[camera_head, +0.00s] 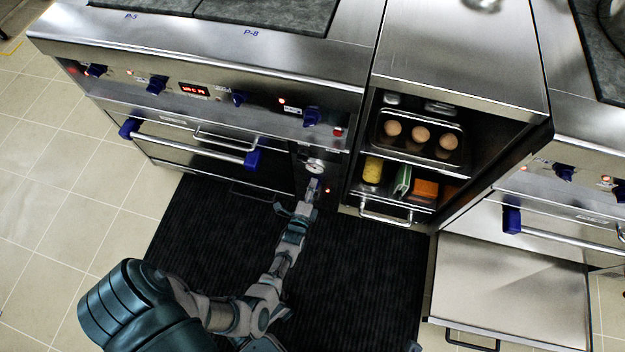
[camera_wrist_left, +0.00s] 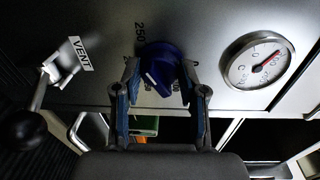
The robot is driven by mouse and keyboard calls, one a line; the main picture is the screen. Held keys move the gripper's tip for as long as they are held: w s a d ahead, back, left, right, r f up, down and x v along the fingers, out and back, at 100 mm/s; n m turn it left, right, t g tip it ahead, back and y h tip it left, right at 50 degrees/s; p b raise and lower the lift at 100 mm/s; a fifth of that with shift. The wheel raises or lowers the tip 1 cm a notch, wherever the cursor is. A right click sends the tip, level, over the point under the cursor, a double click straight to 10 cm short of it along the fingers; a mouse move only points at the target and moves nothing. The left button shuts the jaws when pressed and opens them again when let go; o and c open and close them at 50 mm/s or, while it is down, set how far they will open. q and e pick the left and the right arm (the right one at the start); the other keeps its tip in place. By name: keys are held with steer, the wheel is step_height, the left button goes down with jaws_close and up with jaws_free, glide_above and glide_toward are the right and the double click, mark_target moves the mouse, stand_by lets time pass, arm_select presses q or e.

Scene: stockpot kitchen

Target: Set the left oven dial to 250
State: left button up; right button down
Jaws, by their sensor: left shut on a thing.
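In the left wrist view a dark blue dial (camera_wrist_left: 164,58) sits on the steel oven panel. My left gripper (camera_wrist_left: 159,78) is shut on it, one finger on each side. A white mark shows on the dial's lower left part. The printed label 250 (camera_wrist_left: 140,32) is above and left of the dial, turned sideways. Other markings below the dial are partly hidden. In the head view my left gripper (camera_head: 314,190) reaches the oven front just below a round gauge (camera_head: 314,165) and covers the dial. My right gripper is not in view.
The gauge also shows right of the dial in the wrist view (camera_wrist_left: 259,60). A VENT lever (camera_wrist_left: 58,75) with a black ball stands at the left. An oven handle (camera_head: 190,146) and several blue knobs are nearby. An open shelf (camera_head: 408,157) with food is to the right.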

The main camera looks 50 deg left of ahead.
arm_select(q)
steer(key=shift+s+d+f, duration=0.1)
steer(key=shift+d+f, duration=0.1)
steer(key=shift+f, duration=0.2)
steer(key=o, duration=0.9)
steer(key=shift+o, duration=1.2)
steer(key=shift+a+r, duration=0.1)
steer(key=shift+r, duration=0.05)
steer(key=shift+r, duration=0.15)
steer(key=shift+a, duration=0.1)
